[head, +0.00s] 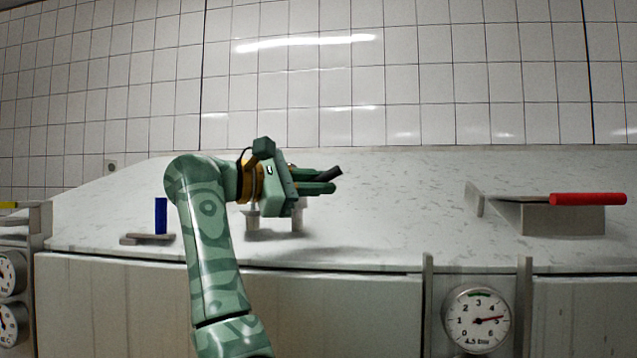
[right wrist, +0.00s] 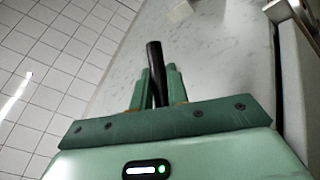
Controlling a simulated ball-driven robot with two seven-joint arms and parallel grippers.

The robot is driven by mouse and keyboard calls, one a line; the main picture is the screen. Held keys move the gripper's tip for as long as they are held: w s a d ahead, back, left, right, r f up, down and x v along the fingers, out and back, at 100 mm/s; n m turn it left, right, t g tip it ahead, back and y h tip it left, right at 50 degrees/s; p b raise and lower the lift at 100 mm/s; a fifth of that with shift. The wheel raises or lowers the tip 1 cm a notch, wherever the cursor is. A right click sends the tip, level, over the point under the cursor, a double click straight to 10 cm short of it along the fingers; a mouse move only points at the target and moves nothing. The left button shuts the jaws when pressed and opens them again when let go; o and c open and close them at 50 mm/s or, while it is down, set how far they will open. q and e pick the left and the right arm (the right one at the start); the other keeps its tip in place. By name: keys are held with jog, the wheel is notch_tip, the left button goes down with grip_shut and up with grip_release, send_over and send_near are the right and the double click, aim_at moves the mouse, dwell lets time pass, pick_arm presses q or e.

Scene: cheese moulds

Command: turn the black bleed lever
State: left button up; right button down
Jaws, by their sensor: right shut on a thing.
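The black bleed lever (right wrist: 154,62) sticks up between the green fingers of my right gripper (right wrist: 157,85) in the right wrist view. In the head view my right gripper (head: 318,181) is shut on it, and the lever's dark end (head: 331,172) shows past the fingertips, tilted up to the right. The lever's base is mostly hidden behind the gripper. Pale metal fittings (head: 298,214) stand on the bench below the gripper. My left gripper is in neither view.
A blue handle (head: 160,215) stands upright on a small grey base at left. A red handle (head: 588,199) lies level at right above a grey block (head: 562,220). A gauge (head: 477,320) faces front below the pale bench top (head: 390,220). The middle right of the bench is clear.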

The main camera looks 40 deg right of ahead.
dwell(0.3)
jog(key=shift+s+f+m+y, duration=0.15)
jog(key=shift+f+m+y, duration=0.05)
jog(key=shift+m+y, duration=0.25)
jog(key=y, duration=0.1)
jog(key=f+m+t+y, duration=0.1)
jog(key=shift+s+d+f+m+y, duration=0.15)
jog(key=shift+d+f+m+y, duration=0.1)
jog(key=shift+f+y, duration=0.1)
jog(key=shift+f+m+t+y, duration=0.4)
jog(key=shift+t+y, duration=0.1)
jog(key=shift+t, duration=0.2)
jog(key=shift+w+f+y, duration=0.2)
jog(key=shift+f+y, duration=0.1)
jog(key=shift+f, duration=0.2)
jog(key=c, duration=1.5)
grip_release()
jog(key=shift+o, duration=0.7)
jog(key=shift+s+r, duration=0.2)
jog(key=shift+s, duration=0.05)
jog(key=shift+r, duration=0.1)
